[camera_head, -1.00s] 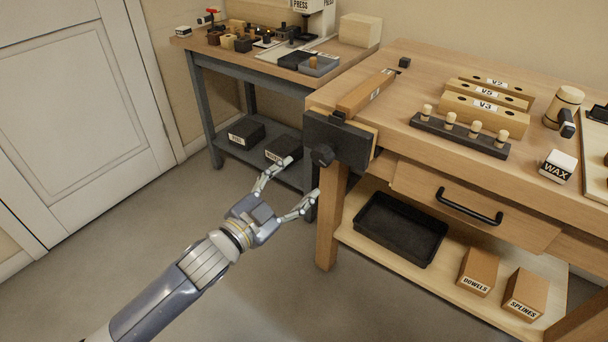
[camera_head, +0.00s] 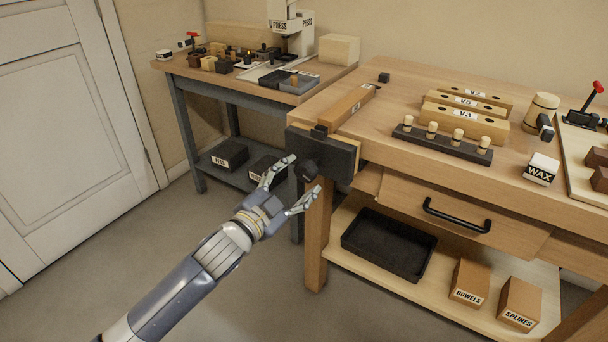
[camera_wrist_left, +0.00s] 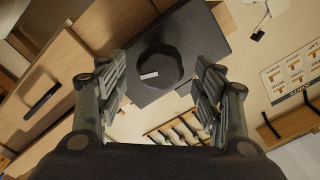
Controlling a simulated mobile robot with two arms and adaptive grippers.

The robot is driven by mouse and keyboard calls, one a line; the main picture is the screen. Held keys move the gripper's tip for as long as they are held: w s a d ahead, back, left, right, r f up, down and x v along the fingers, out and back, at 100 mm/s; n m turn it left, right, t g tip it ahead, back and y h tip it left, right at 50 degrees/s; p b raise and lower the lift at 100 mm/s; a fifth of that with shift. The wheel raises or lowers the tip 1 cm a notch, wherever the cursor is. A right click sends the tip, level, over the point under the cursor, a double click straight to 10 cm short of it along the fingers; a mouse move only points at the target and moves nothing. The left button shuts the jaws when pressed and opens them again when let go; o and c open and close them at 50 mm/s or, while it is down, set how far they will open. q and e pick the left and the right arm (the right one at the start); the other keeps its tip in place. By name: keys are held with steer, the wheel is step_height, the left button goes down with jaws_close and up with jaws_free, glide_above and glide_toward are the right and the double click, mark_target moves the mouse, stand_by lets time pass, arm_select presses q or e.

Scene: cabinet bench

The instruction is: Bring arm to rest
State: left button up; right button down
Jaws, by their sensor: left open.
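My left gripper (camera_head: 292,187) is open and empty in the head view, in front of the black vise (camera_head: 328,158) at the bench's left front corner. Its fingers point toward the vise's round black knob (camera_head: 304,170). In the left wrist view the two fingers (camera_wrist_left: 160,95) stand wide apart, with the knob (camera_wrist_left: 160,66) showing between and beyond them. The fingers look apart from the knob. A wooden bar (camera_head: 350,106) lies at the vise on the bench top. My right gripper is not in view.
The workbench (camera_head: 400,170) has an open-looking drawer (camera_head: 450,215) with a black handle. A black tray (camera_head: 389,244) and two boxes sit on the shelf below. A peg holder (camera_head: 442,145) and wooden blocks stand on top. A side table (camera_head: 225,85) stands behind. The floor at left is clear.

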arm_select(q)
steer(key=shift+x, duration=1.2)
steer(key=c, duration=0.9)
